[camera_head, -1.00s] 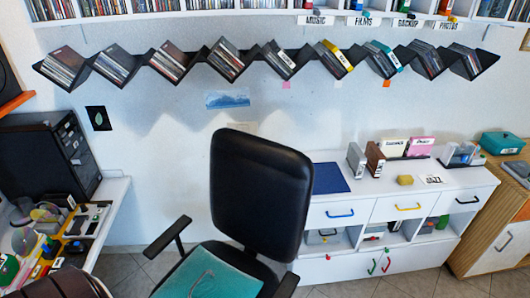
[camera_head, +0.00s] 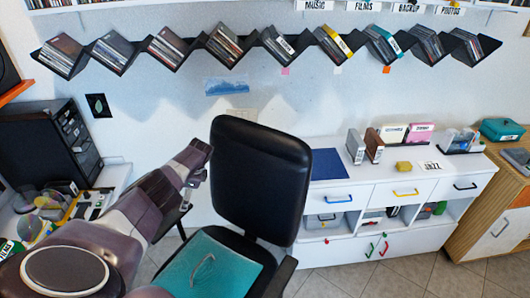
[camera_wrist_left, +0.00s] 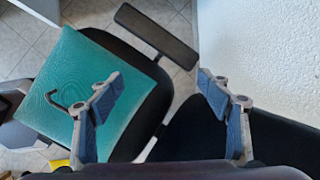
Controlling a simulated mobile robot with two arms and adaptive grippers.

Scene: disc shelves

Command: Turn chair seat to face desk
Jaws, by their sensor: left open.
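The black chair has a tall backrest (camera_head: 258,185) and a teal seat cushion (camera_head: 222,268) with a thin grey curved piece on it. The backrest stands on the desk-and-wall side, and the seat opens toward me. My left gripper (camera_head: 197,163) is beside the left edge of the backrest. In the left wrist view the gripper (camera_wrist_left: 160,95) is open and empty. There the cushion (camera_wrist_left: 105,65) lies by the left finger, an armrest (camera_wrist_left: 155,33) beyond, and the dark backrest (camera_wrist_left: 280,135) by the right finger. I cannot tell whether the gripper touches the chair. My right gripper is not seen.
A white desk-like cabinet (camera_head: 335,245) with coloured drawer handles stands behind the chair on the right. A white side desk (camera_head: 118,172) with a black tower (camera_head: 40,150) is at the left. Tiled floor (camera_head: 415,275) is clear at lower right.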

